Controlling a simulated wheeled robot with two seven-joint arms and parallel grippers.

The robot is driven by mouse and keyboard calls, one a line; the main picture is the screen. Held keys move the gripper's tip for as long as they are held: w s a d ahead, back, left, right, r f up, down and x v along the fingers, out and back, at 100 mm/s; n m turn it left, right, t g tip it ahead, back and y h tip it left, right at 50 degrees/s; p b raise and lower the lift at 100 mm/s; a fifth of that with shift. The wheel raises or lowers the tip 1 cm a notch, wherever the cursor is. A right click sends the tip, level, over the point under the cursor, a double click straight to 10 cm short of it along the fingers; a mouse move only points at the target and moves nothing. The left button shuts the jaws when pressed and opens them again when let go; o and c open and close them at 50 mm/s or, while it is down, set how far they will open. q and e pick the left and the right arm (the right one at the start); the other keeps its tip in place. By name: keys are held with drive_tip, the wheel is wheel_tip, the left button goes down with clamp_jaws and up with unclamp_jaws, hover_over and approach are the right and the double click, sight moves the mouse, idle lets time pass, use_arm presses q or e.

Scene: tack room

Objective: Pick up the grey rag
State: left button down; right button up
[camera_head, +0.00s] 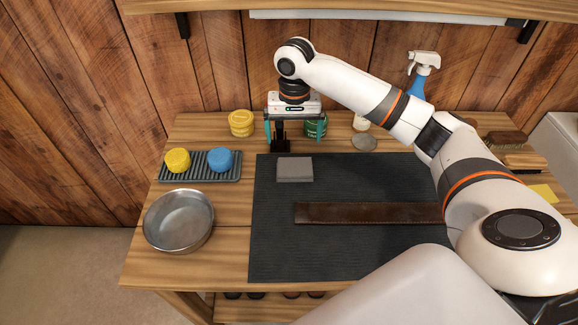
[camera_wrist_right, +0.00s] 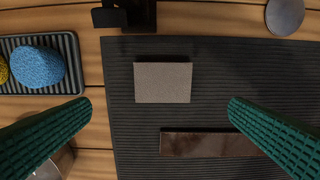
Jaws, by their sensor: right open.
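The grey rag (camera_head: 295,169) looks like a flat folded rectangle and lies on the dark ribbed mat (camera_head: 275,250), near its back left corner. It also shows whole in the right wrist view (camera_wrist_right: 163,82). My right gripper (camera_head: 294,140) is open and empty, above and behind the rag in the head view. In the right wrist view its two green ribbed fingers (camera_wrist_right: 160,115) stand wide apart, with the rag between and beyond them, not touched. My left gripper is not in view.
A brown leather strap (camera_head: 360,212) lies on the mat in front of the rag. A black stand (camera_head: 280,143) is close behind it. A tray (camera_head: 200,177) with yellow and blue sponges and a metal bowl (camera_head: 178,220) are left. A spray bottle (camera_head: 420,75) stands at the back.

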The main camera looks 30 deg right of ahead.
hover_over(295, 166)
drive_tip(key=f, duration=0.5)
drive_tip(key=shift+s+a+p, duration=0.15)
drive_tip(key=shift+a+p, duration=0.05)
drive_tip(key=shift+p, duration=0.2)
drive_tip(key=shift+f, duration=1.05)
drive_tip(key=f+p, duration=0.1)
drive_tip(key=f, duration=0.3)
drive_tip(key=shift+d+f, duration=0.2)
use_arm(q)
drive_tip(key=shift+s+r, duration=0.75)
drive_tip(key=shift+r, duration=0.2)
use_arm(e)
drive_tip(key=shift+c, duration=0.2)
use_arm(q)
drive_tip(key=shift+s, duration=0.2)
use_arm(e)
drive_tip(key=c, duration=0.7)
drive_tip(key=shift+o, duration=0.2)
drive_tip(key=shift+r, duration=0.1)
